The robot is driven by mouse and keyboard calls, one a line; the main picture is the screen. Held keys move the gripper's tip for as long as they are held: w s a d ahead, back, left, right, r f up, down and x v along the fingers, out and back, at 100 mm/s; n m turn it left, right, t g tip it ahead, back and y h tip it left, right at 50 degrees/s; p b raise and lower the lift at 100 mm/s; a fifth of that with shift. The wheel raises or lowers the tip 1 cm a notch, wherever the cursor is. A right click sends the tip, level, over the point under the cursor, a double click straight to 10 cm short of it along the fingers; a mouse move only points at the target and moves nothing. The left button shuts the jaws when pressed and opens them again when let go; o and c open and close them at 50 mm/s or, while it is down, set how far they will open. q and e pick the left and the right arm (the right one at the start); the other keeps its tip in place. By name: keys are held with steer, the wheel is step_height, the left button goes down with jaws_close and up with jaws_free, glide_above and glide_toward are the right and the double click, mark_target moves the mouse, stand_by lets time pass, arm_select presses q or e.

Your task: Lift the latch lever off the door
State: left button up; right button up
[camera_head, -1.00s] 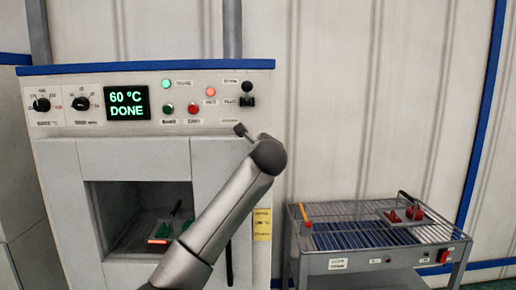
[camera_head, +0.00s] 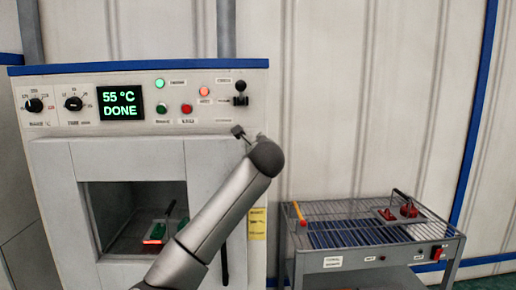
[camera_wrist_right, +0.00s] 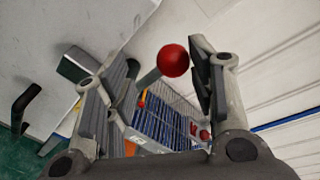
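The oven door (camera_head: 105,160), pale grey with a window opening, is on the front of the oven. A small dark block on a pin (camera_head: 238,131) shows at the door's upper right, just above my arm joint; I cannot tell if it is part of the latch. In the right wrist view a red ball knob (camera_wrist_right: 174,60) on a grey stem, apparently the latch lever (camera_wrist_right: 149,78), lies between the spread fingers of my right gripper (camera_wrist_right: 158,66). Clear gaps show beside the knob. In the head view my arm hides the gripper and lever. My left gripper is out of view.
The oven panel's display (camera_head: 122,104) reads 55 °C DONE. A black vertical handle (camera_head: 225,265) is partly behind my arm. A wire-topped trolley (camera_head: 350,262) stands to the right, with red-knobbed parts (camera_head: 408,210) on it. Green items lie inside the oven.

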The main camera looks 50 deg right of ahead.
steer(key=o, duration=0.5)
steer(key=shift+w+d+f, duration=0.25)
steer(key=shift+d+f, duration=0.05)
steer(key=shift+f, duration=0.05)
steer(key=shift+w+d, duration=0.1)
steer(key=shift+d, duration=0.05)
steer(key=v, duration=1.2)
steer(key=shift+r, duration=0.2)
